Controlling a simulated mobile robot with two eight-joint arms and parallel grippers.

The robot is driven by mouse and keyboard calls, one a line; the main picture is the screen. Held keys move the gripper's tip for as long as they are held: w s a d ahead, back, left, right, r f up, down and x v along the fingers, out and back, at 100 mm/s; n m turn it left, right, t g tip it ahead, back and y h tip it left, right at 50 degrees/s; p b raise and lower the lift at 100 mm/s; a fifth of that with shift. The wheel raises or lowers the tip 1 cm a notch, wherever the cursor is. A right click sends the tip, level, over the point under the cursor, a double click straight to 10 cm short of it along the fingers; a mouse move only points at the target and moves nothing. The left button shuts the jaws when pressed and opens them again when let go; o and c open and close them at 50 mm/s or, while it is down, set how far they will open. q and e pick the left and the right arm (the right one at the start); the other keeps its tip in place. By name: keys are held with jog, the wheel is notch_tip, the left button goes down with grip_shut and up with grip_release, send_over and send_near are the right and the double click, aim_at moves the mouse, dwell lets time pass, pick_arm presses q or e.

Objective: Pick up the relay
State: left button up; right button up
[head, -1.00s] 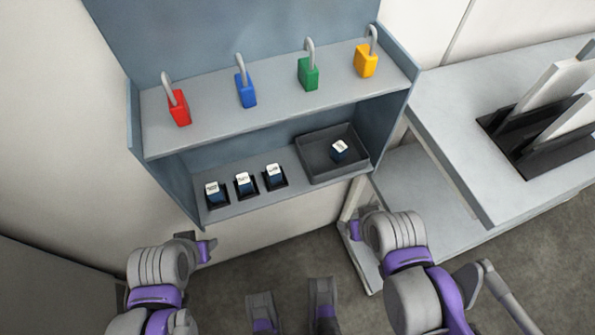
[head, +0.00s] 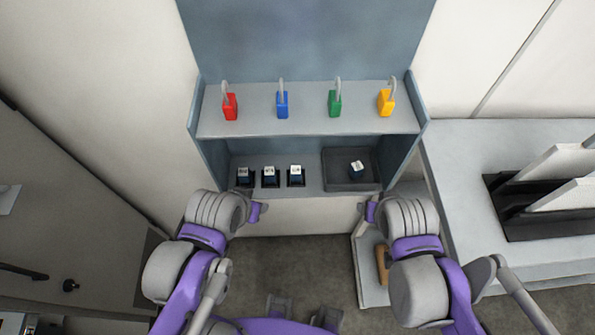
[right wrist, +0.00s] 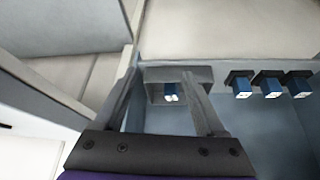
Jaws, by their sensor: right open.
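A small dark blue relay with a white top (head: 357,168) sits tilted in a grey tray (head: 334,181) at the right of the lower shelf. In the right wrist view the relay (right wrist: 171,93) shows in the tray, beyond and between my fingers. My right gripper (right wrist: 158,74) is open and empty. In the head view the right arm's wrist is in front of and below the tray, and its fingers are mostly hidden. My left gripper (head: 245,192) is below the left end of the lower shelf, and its jaws cannot be made out.
Three similar blocks (head: 269,172) stand in black sockets on the lower shelf, left of the tray. Red, blue, green and yellow padlocks stand on the upper shelf (head: 308,118), above the tray. A grey table (head: 455,180) with a black rack (head: 530,222) is at the right.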

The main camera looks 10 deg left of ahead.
jog(key=w+a+r+n, duration=0.1)
jog(key=w+a+r, duration=0.15)
jog(key=a, duration=0.55)
jog(key=n+y+p, duration=0.1)
send_near(296, 171)
jog(key=shift+t, duration=0.4)
jog(key=x, duration=0.4)
jog(key=shift+w+d+f, duration=0.15)
jog(key=shift+d+f, duration=0.05)
jog(key=shift+f, duration=0.05)
jog(key=shift+s+a+x, duration=0.1)
jog(key=shift+s+x, duration=0.05)
jog(key=shift+x, duration=1.4)
jog(key=shift+s+a+x, duration=0.15)
jog(key=shift+x, duration=1.45)
pick_arm(q)
jog(key=shift+w+d+r, duration=0.15)
jog(key=shift+w+r, duration=0.05)
jog(key=shift+r, duration=0.55)
pick_arm(e)
jog(key=shift+f, duration=0.1)
jog(key=shift+s, duration=0.1)
jog(key=shift+c, duration=0.3)
grip_shut()
